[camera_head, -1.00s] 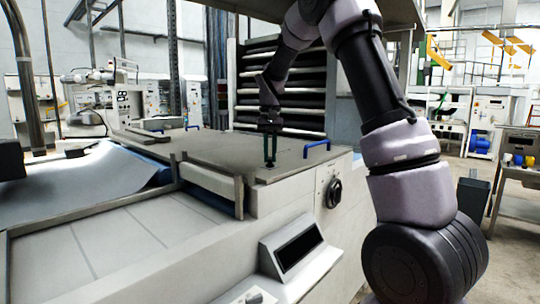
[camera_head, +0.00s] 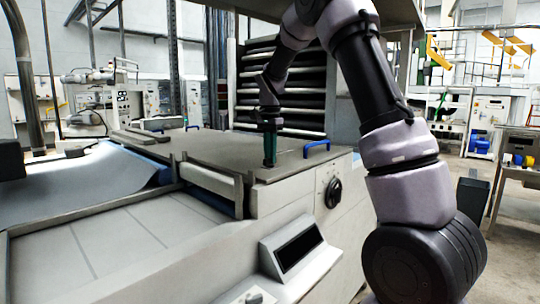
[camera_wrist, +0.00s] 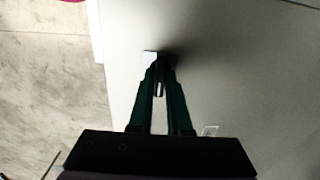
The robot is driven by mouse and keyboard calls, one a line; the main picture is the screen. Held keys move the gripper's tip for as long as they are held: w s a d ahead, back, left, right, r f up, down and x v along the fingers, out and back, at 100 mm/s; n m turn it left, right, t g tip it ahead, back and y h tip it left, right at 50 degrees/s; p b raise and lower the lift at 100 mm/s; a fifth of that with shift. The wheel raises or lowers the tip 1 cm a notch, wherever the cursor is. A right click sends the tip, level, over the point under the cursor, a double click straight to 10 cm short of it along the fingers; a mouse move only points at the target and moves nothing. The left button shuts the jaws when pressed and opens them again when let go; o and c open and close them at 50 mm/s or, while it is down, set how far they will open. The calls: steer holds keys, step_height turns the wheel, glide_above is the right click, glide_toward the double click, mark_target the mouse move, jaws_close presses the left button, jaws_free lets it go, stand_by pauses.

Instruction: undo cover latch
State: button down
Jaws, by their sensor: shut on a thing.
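The cover (camera_head: 225,152) is a flat grey plate on top of the machine, with a blue handle (camera_head: 317,147) near its right edge. My gripper (camera_head: 269,163) points down at the cover's near edge. In the wrist view, its green fingers (camera_wrist: 157,72) converge over a small pale latch piece (camera_wrist: 151,56) on the cover near its edge. The gripper is shut on this latch. The fingers hide much of the latch, and in the head view it is hidden behind them, so its turn angle cannot be told.
A black dial (camera_head: 333,192) and a tilted display box (camera_head: 296,247) are on the machine's front. A rack of dark rollers (camera_head: 300,105) stands behind the cover. Bare floor (camera_wrist: 50,80) lies beyond the machine's edge in the wrist view.

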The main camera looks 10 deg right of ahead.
stand_by(0.3)
steer(key=c, duration=0.9)
jaws_free()
steer(key=shift+o, duration=0.2)
steer(key=shift+r, duration=0.15)
step_height(320, 180, up, 11)
steer(key=shift+f, duration=0.2)
